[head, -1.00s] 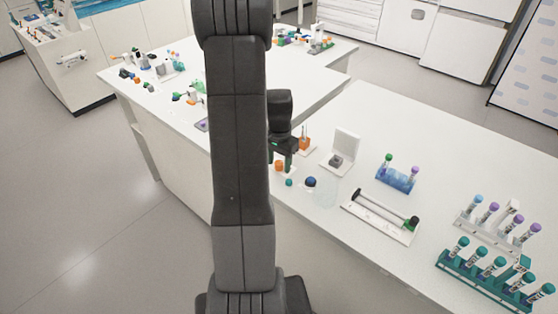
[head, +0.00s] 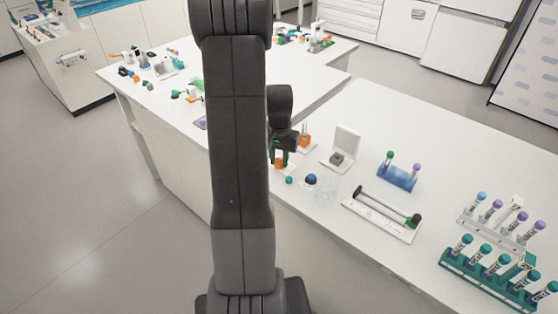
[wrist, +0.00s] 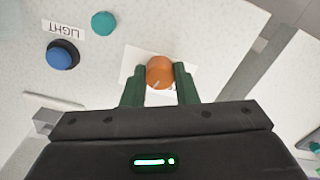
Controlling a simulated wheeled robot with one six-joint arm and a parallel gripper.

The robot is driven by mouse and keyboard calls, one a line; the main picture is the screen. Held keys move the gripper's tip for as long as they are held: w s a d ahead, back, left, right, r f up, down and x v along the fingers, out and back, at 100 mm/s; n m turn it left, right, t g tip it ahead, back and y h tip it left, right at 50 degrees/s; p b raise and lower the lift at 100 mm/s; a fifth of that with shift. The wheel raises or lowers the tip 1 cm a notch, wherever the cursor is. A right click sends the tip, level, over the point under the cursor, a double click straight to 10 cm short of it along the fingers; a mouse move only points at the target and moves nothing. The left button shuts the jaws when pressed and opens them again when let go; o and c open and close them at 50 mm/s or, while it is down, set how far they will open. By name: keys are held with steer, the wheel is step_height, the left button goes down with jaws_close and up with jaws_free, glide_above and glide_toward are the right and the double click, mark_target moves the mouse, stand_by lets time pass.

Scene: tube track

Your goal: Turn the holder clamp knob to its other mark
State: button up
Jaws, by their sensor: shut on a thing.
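An orange knob (wrist: 160,71) with a pale pointer line on its face sits on a white plate in the wrist view. The green fingers of my gripper (wrist: 160,85) are shut on it, one on each side. In the head view my gripper (head: 279,155) reaches down to the orange knob (head: 279,163) near the table edge, partly behind my arm. The marks around the knob cannot be made out.
A blue knob (wrist: 61,55) beside a LIGHT label and a teal button (wrist: 103,24) are left of the orange knob.

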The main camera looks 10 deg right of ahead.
mark_target(279, 160)
steer(key=n+b, duration=0.1)
steer(key=n, duration=0.4)
steer(key=shift+n+b, duration=0.3)
steer(key=shift+b, duration=0.05)
steer(key=n+b, duration=0.1)
steer(key=n, duration=0.3)
steer(key=shift+n, duration=0.3)
steer(key=shift+r, duration=0.1)
steer(key=o, duration=1)
step_height(279, 160, up, 14)
steer(key=shift+f+b, duration=0.15)
steer(key=shift+b, duration=0.2)
step_height(279, 160, down, 14)
steer(key=shift+r+p, duration=0.1)
steer(key=shift+p, duration=0.25)
steer(key=shift+r, duration=0.1)
